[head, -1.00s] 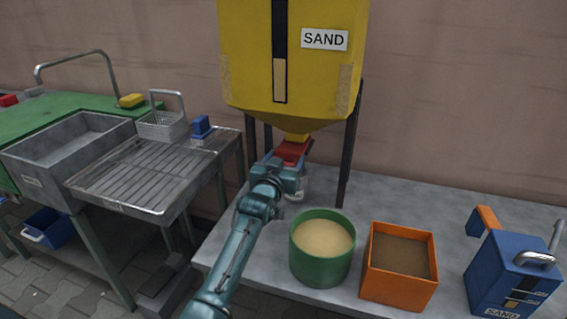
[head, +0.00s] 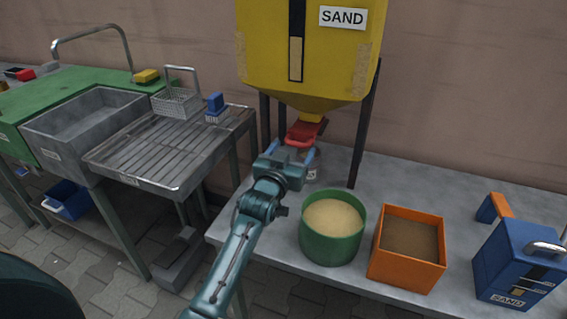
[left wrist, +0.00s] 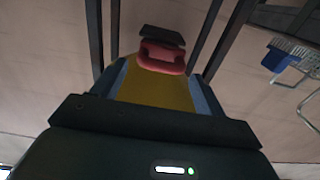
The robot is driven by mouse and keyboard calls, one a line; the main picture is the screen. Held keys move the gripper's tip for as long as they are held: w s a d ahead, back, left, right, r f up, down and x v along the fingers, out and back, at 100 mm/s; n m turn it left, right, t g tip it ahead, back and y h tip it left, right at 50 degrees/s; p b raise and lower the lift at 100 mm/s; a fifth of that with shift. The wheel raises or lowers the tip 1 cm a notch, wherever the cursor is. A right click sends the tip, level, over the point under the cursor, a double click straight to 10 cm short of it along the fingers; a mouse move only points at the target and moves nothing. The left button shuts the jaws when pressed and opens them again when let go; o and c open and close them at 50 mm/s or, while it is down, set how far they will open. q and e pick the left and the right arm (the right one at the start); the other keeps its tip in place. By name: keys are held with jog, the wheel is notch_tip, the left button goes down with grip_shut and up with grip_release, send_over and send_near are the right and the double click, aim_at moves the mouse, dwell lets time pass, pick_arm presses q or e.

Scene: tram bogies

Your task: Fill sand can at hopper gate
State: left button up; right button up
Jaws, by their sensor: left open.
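The yellow sand hopper (head: 330,70) stands over the grey bench, with a SAND label and a level window. Its red gate handle (head: 304,131) is under the outlet; it also shows in the left wrist view (left wrist: 162,58). My left gripper (head: 291,149) is open and empty just in front of the red handle, its blue fingers pointing at it. The handle appears beyond the fingertips. The blue sand can (head: 510,268), labelled SAND, stands upright at the bench's right end with a metal handle and an orange part. My right gripper is not in view.
A green tub of sand (head: 332,228) and an orange box of darker material (head: 408,248) stand on the bench between hopper and can. A small clear container (head: 313,172) is partly hidden behind my gripper. A sink (head: 85,118) and drainer (head: 150,150) are left.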

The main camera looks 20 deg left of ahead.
pick_arm(q)
jog(key=s, duration=0.7)
jog(key=shift+p, duration=0.3)
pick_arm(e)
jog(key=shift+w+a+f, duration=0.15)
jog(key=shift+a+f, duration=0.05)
pick_arm(q)
jog(key=shift+w, duration=0.1)
